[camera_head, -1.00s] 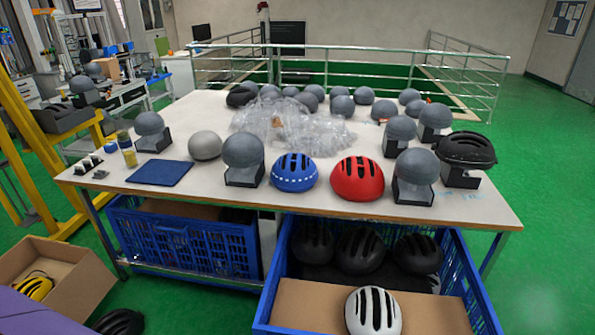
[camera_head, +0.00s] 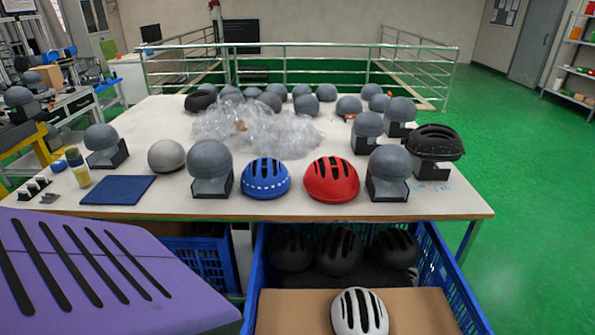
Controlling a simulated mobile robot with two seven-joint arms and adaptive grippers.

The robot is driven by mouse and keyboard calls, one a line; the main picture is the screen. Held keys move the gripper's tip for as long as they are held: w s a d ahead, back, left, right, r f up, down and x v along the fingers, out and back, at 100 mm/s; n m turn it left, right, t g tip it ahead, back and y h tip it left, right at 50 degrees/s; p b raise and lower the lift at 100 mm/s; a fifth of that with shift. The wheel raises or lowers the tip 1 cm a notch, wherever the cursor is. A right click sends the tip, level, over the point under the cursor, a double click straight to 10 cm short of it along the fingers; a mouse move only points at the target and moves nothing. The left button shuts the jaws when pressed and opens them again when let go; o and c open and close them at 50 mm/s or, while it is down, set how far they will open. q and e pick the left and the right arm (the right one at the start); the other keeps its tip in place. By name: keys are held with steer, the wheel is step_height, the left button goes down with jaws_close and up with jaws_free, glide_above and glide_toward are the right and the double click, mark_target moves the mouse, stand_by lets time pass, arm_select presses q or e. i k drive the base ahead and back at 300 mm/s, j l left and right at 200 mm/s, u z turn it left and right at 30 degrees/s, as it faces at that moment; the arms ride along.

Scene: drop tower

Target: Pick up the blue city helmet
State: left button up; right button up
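The blue city helmet (camera_head: 265,178) sits on the white table (camera_head: 330,211) near its front edge. It has dark vents and a band of white marks along its lower side. It stands between a grey headform on a black stand (camera_head: 210,166) on its left and a red helmet (camera_head: 331,179) on its right, with small gaps. Nothing covers it. Neither of my grippers is in view.
A blue mat (camera_head: 118,190) and a grey ball (camera_head: 166,156) lie to the left. Clear plastic wrap (camera_head: 262,132) and several headforms are behind. A blue crate (camera_head: 433,262) with black helmets and a white helmet (camera_head: 359,312) stands in front. A purple slotted panel (camera_head: 110,285) fills the lower left.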

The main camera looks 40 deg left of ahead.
mark_target(265, 172)
steer(key=j+z, duration=0.25)
steer(key=j, duration=0.25)
steer(key=k+j+z, duration=0.25)
steer(key=j, duration=0.3)
steer(key=k+j+z, duration=0.1)
steer(key=j, duration=0.45)
steer(key=j+z, duration=0.15)
steer(key=j, duration=0.35)
steer(key=k, duration=0.05)
